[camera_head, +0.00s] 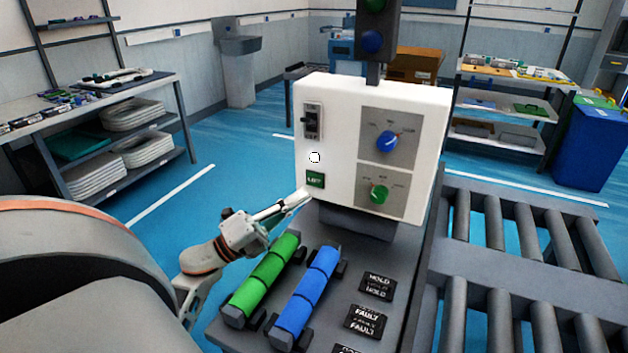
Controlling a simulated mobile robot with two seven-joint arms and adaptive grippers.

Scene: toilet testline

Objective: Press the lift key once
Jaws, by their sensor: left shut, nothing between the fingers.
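The lift key (316,179) is a small green key with white lettering, low on the left of the white control box's front (335,130). My left gripper (303,197) is shut and empty. Its fingertips point right, just below and left of the lift key in the picture. I cannot tell whether they touch the box. The lift key is uncovered. My right gripper does not show.
The box also carries a blue knob (387,141), a green knob (379,194) and a dark switch (312,121). Green (263,276) and blue (307,293) cylinders lie on the grey bench below my gripper, beside black label plates (378,286). A roller conveyor (500,230) is at right.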

